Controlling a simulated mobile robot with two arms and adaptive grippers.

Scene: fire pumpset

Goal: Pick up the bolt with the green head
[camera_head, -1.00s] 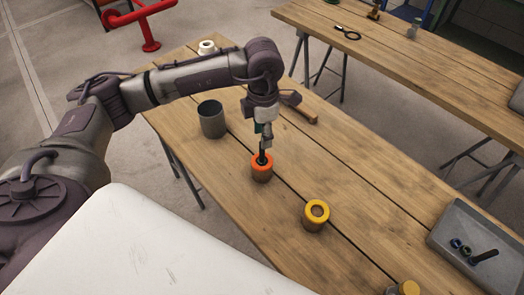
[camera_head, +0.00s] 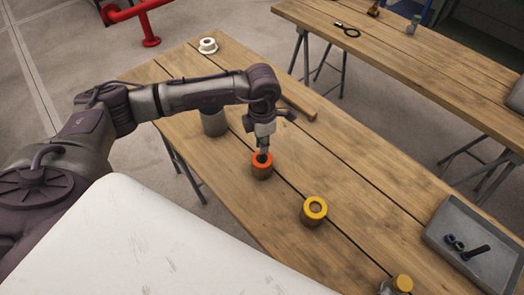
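My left gripper (camera_head: 264,148) points down right above the orange-topped cylindrical holder (camera_head: 261,168) on the wooden table. Its fingertips are at the holder's opening and their gap is too small to make out. No green bolt head shows at the gripper; a bolt there is hidden by the fingers or inside the holder. A dark bolt (camera_head: 475,253) lies in the grey tray (camera_head: 448,215) at the right, beside small round pieces with blue and green tints (camera_head: 455,243). My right gripper is out of view.
A yellow-topped holder (camera_head: 313,212) stands to the right of the orange one. A grey cup (camera_head: 214,122) is partly behind my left arm, and a white ring (camera_head: 208,46) sits at the far end. A wooden-handled tool (camera_head: 299,107) lies behind the gripper. A yellow-capped piece (camera_head: 402,283) is at the bottom edge.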

